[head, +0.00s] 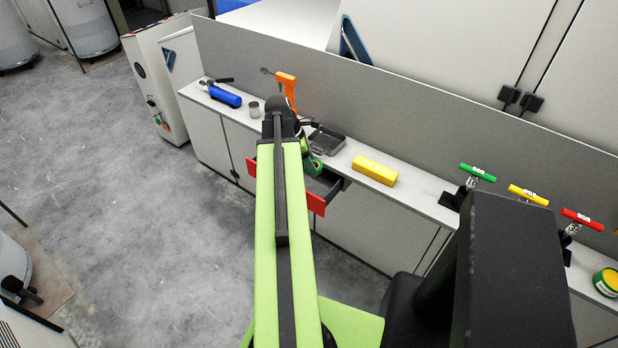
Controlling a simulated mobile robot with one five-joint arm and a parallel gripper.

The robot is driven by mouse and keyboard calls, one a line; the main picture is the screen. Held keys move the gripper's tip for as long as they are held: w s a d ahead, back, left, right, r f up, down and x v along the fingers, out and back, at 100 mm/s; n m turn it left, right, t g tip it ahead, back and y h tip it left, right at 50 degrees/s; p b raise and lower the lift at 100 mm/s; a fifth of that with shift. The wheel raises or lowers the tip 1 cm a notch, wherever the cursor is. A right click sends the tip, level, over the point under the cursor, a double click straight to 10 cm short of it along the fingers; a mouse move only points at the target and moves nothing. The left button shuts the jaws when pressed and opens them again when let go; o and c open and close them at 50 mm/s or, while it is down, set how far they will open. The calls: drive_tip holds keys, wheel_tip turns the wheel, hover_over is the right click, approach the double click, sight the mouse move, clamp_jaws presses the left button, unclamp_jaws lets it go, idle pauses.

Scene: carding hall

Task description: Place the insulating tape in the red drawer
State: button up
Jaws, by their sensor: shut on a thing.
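The red drawer (317,204) is pulled out from the front of the long counter. Its dark inside shows to the right of my arm, and my arm covers its middle. My gripper (308,152) is at the far end of my green arm, mostly hidden behind the wrist. It is shut on a green roll, which looks like the insulating tape (314,166). The roll shows just right of the arm, over or at the back of the open drawer by the counter edge. I cannot tell its exact height.
On the counter lie a blue tool (225,97), a small tin (254,109), an orange-handled tool (287,86), a dark tray (327,140) and a yellow block (374,170). Valves with coloured handles (478,172) stand at right. The grey floor at left is clear.

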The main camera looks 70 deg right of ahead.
drive_tip(key=shift+w+f+b, duration=0.1)
drive_tip(key=shift+f+b, duration=1.8)
drive_tip(key=shift+f, duration=0.1)
drive_tip(key=shift+f+b, duration=0.65)
drive_tip(key=o, duration=1.4)
drive_tip(key=shift+o, duration=0.2)
drive_tip(key=shift+r, duration=0.1)
drive_tip(key=shift+r+p, duration=0.3)
drive_tip(key=shift+p, duration=0.1)
drive_tip(key=p+v, duration=1.1)
drive_tip(key=v, duration=0.1)
drive_tip(key=shift+r+p, duration=0.3)
drive_tip(key=shift+p, duration=0.05)
